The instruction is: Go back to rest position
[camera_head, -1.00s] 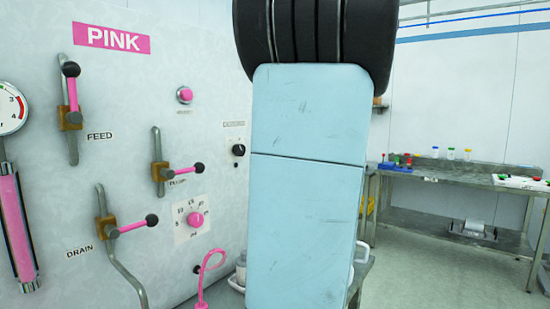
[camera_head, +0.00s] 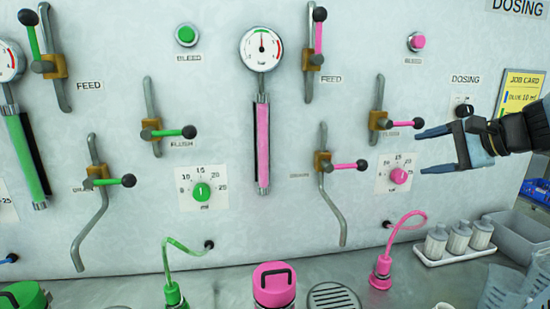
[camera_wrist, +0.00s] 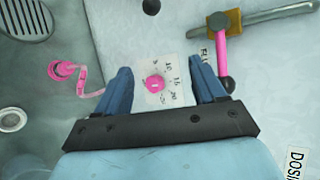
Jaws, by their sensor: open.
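My gripper (camera_head: 420,152) is at the right of the head view, with its two blue fingers spread and nothing between them. It is in front of the panel, beside the pink dial (camera_head: 398,176) and the pink flush lever (camera_head: 390,121). In the wrist view, the pink dial (camera_wrist: 154,83) shows in the gap between the open fingers, apart from them. The pink drain lever (camera_head: 348,165) points right, and the pink feed lever (camera_head: 318,35) points up.
A pink canister (camera_head: 274,285) and a pink nozzle with a hose (camera_head: 381,272) stand on the counter below. A white tray of bottles (camera_head: 455,245) and a grey bin (camera_head: 518,237) are at the right. Green controls (camera_head: 202,192) fill the left of the panel.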

